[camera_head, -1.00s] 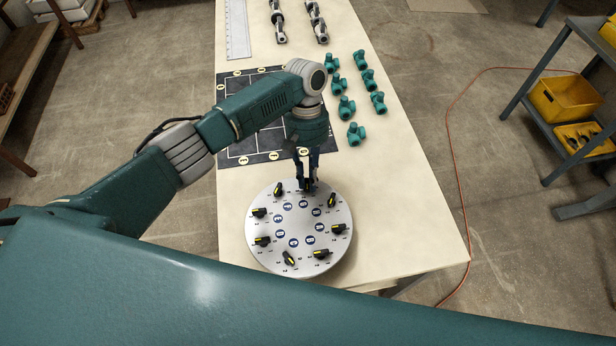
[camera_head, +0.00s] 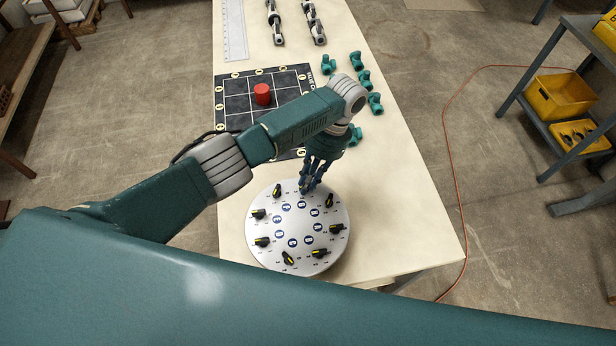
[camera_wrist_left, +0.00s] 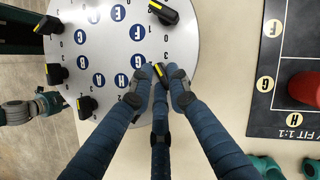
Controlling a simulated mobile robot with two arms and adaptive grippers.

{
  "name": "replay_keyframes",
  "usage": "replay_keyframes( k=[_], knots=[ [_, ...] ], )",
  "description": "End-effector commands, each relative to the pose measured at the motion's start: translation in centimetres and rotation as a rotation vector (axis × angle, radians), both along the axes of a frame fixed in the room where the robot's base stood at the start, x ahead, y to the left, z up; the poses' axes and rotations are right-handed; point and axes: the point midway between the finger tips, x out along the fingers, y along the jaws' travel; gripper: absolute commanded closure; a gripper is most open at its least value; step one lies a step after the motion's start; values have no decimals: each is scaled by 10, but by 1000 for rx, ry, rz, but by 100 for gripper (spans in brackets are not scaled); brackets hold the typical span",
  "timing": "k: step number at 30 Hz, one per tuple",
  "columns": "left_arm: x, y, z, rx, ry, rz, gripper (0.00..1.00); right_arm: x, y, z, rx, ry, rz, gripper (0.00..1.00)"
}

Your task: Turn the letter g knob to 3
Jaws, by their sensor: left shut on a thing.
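A round silver dial plate (camera_head: 270,235) lies on the table, with black knobs with yellow marks around its rim and blue letter discs inside. My left gripper (camera_head: 308,188) points down at the plate's far rim. In the left wrist view, its fingers (camera_wrist_left: 160,84) are shut on the letter g knob (camera_wrist_left: 158,69), beside the blue G disc (camera_wrist_left: 138,61). The fingers partly cover this knob and its printed numbers, so I cannot read which number it points at.
Neighbouring knobs stand close on the plate, one above in the left wrist view (camera_wrist_left: 163,12). A dark marked mat (camera_head: 235,92) with a red cylinder (camera_head: 262,95) lies behind the plate. Teal pipe fittings (camera_head: 375,103) stand at the right. The table front right is clear.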

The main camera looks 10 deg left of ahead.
Motion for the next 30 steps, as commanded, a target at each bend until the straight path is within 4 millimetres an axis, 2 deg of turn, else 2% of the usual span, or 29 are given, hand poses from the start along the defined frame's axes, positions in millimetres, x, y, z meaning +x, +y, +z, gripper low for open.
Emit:
replay_keyframes(
  k=[1,6,15,30],
  knots=[
    [1,-1,5,1,-3,-46,100,0,0,7,0,0,0,76],
    [0,-1,5,-1,-5,-198,100,0,1,17,1,0,-1,76],
    [-1,-1,4,-1,-6,-404,100,0,3,30,3,0,-2,76],
    [-1,0,3,0,-8,-525,100,0,3,36,3,0,-3,76]
  ],
)
